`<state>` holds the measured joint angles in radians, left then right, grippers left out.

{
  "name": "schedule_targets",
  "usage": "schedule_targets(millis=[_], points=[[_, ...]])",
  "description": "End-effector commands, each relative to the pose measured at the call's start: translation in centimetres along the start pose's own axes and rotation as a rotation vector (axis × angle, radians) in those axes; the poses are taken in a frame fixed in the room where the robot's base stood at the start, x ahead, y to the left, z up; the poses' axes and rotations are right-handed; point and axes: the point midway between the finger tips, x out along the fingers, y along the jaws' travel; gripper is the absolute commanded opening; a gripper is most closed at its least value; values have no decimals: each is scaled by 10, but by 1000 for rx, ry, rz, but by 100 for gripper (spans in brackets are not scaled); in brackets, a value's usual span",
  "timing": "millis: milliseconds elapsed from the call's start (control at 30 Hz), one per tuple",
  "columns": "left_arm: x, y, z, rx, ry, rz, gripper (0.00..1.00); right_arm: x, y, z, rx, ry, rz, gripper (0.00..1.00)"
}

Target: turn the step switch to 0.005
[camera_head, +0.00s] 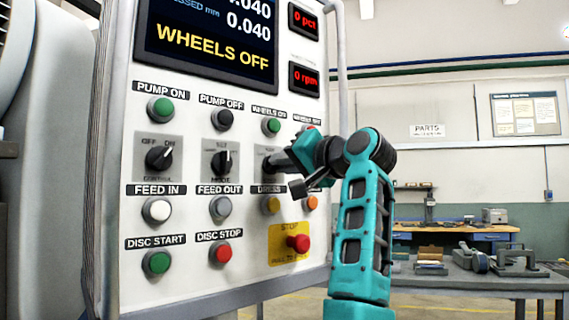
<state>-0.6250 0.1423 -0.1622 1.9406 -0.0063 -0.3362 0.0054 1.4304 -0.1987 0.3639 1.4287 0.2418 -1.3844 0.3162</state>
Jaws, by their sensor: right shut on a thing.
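The third rotary switch in the panel's knob row sits on a grey plate (262,152), right of the mode switch (222,162). My right gripper (277,164) reaches it from the right and is shut on its knob. The fingers cover the knob and most of its scale, so I cannot read its setting or its label. The control panel (190,283) is white and stands at the left and middle. My left gripper is not in view.
The control switch (159,158) is at the left of the row. Coloured push buttons sit above and below, with a red stop button (298,243) on yellow close beneath my right arm. The screen (205,38) reads WHEELS OFF. A workbench (480,282) stands behind at the right.

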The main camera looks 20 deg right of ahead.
Motion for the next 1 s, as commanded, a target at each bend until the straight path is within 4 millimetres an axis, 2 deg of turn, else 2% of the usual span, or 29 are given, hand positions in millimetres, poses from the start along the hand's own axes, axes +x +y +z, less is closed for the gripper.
schedule_targets(millis=[600,1000], points=[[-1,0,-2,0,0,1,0,0,-1,0,-521,-1,4,0],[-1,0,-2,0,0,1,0,0,-3,2,-725,-1,2,0]])
